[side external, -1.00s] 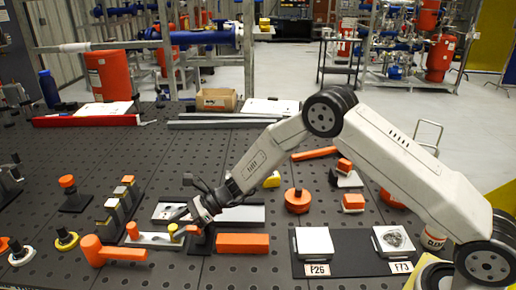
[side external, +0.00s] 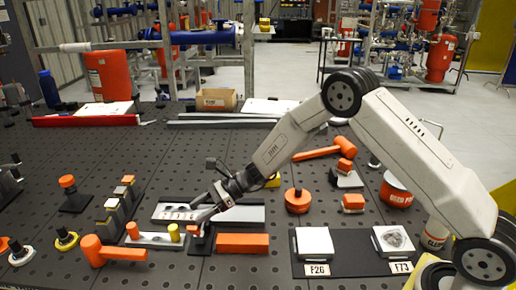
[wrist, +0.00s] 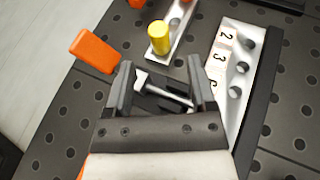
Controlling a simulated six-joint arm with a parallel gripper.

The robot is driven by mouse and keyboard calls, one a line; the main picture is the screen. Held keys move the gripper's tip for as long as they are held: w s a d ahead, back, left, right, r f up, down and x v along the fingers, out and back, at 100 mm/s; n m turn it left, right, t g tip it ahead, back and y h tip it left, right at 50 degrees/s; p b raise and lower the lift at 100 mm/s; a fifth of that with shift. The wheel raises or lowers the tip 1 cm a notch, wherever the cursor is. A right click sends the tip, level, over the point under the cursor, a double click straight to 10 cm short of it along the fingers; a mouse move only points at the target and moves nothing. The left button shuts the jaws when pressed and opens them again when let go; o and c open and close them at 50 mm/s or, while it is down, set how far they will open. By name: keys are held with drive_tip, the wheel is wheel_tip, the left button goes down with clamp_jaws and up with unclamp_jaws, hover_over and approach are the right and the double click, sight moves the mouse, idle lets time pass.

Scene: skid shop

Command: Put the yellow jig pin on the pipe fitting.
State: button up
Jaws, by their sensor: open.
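The yellow jig pin (side external: 173,231) stands upright at the right end of a pale metal strip (side external: 152,240). It also shows in the wrist view (wrist: 159,38), ahead of the jaws and apart from them. My gripper (side external: 197,216) is above and right of the pin. In the wrist view my gripper (wrist: 161,68) is open, with no object held. A black piece with a silver rod (wrist: 168,92) shows between and below the jaws. I cannot tell for certain which object is the pipe fitting.
A numbered plate with holes (wrist: 232,70) lies right of the jaws. An orange bar (side external: 242,243) and orange mallet (side external: 100,250) flank the strip. An orange round part (side external: 297,201) and a dark mat (side external: 352,245) with labelled blocks lie right. Open bench lies behind.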

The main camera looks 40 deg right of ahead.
drive_tip(key=shift+s+d+r, duration=0.15)
drive_tip(key=shift+d+r, duration=0.1)
drive_tip(key=shift+d, duration=0.3)
drive_tip(key=shift+s+n+h, duration=0.3)
drive_tip(key=shift+s, duration=0.1)
drive_tip(key=s+d+n+g+h, duration=0.1)
drive_tip(key=s+d+n+h, duration=0.1)
drive_tip(key=s+n, duration=0.1)
drive_tip(key=s+d+n+g+h, duration=0.1)
drive_tip(key=s+d+n+h, duration=0.1)
drive_tip(key=s, duration=0.3)
drive_tip(key=s+d+r+n+g+h, duration=0.1)
drive_tip(key=s+d+n+h, duration=0.1)
drive_tip(key=s, duration=0.3)
drive_tip(key=shift+d+n+g, duration=0.1)
drive_tip(key=shift+n+g, duration=0.2)
drive_tip(key=shift+n, duration=0.6)
drive_tip(key=s+d+r+n+t+h, duration=0.2)
drive_tip(key=s+d+n+h, duration=0.4)
drive_tip(key=s+d+n, duration=0.3)
drive_tip(key=s+n, duration=0.2)
drive_tip(key=n, duration=0.1)
drive_tip(key=shift+s+r, duration=0.15)
drive_tip(key=shift+r, duration=0.15)
drive_tip(key=shift+o, duration=0.4)
